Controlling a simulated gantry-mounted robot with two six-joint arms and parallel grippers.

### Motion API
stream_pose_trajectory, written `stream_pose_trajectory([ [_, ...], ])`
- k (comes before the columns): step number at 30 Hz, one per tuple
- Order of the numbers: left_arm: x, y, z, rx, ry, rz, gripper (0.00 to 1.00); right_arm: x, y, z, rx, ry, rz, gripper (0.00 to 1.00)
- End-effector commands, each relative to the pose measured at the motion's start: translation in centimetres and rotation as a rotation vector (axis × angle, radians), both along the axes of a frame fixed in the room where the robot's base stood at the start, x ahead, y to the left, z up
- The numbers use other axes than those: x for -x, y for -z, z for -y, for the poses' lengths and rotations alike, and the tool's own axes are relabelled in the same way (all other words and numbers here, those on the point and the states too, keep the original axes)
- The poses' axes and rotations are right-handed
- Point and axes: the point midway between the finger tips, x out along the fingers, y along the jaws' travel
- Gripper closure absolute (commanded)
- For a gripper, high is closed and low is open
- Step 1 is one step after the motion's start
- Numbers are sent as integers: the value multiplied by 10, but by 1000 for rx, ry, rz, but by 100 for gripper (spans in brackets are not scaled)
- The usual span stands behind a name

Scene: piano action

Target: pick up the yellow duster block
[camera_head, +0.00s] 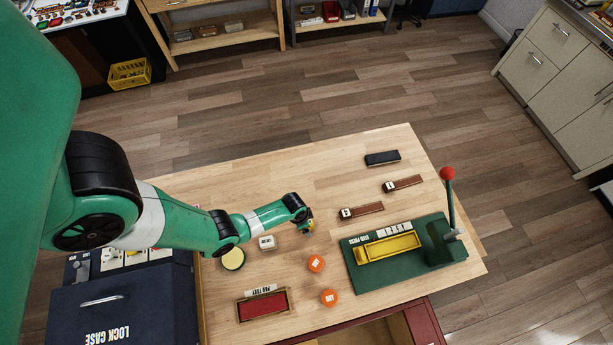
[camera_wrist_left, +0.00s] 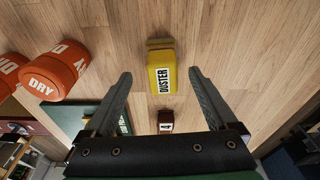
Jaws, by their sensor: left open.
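The yellow duster block (camera_wrist_left: 161,72), labelled DUSTER, lies in the middle of the left wrist view, with a tan edge at its far end. My left gripper (camera_wrist_left: 160,74) is open, with one finger on each side of the block in the picture. Neither finger appears to touch it. I cannot tell how far below the fingertips it lies. In the head view only a small yellow part of the block (camera_head: 311,227) shows at the end of my left arm, which mostly hides it. My right gripper is not in view.
A green press (camera_head: 350,276) with a yellow tray and red-knobbed lever stands to the right. A white-topped block (camera_head: 267,242), a yellow disc (camera_head: 233,258) and a red tray (camera_head: 263,305) lie near the arm.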

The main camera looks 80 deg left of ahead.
Motion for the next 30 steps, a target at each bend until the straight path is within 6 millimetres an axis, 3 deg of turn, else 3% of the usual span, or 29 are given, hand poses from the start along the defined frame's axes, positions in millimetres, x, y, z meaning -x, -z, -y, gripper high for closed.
stream_pose_trajectory([
  [1,-1,9,0,0,0,0,9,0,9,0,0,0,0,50],
  [8,-3,14,-1,0,0,0,9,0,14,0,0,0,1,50],
  [16,-11,57,-5,0,0,0,9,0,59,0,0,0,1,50],
  [24,-13,56,-5,0,0,1,9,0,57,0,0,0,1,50],
  [30,-12,56,-5,0,0,0,43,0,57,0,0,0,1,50],
])
